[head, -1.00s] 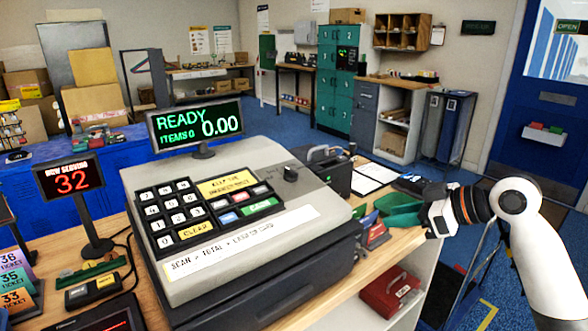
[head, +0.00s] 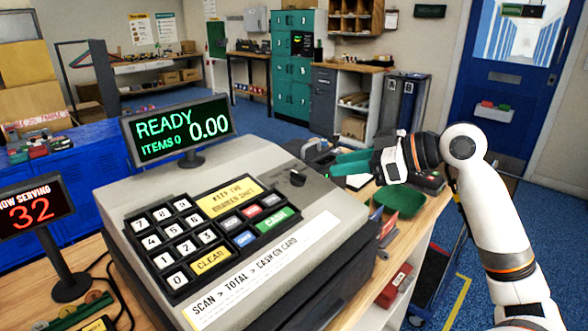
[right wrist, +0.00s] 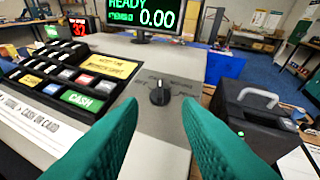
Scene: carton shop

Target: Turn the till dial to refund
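The till (head: 325,200) is a grey machine with a keypad, and its display (head: 180,135) reads READY, ITEMS 0, 0.00. The till dial (head: 297,178) is a small black knob on the till's top right. It shows in the right wrist view (right wrist: 159,93) with a light pointer mark; the lettering around it is too small to read. My right gripper (head: 338,163), with green fingers, is right of the dial and points left at it. The fingers are apart and empty, with the dial ahead between them, not touched. My left gripper is out of view.
A black box with a handle (right wrist: 255,115) stands just right of the till. A green tray (head: 402,200) is on the counter by my right arm. A NOW SERVING 32 sign (head: 38,207) stands left of the till. The space above the till's top is clear.

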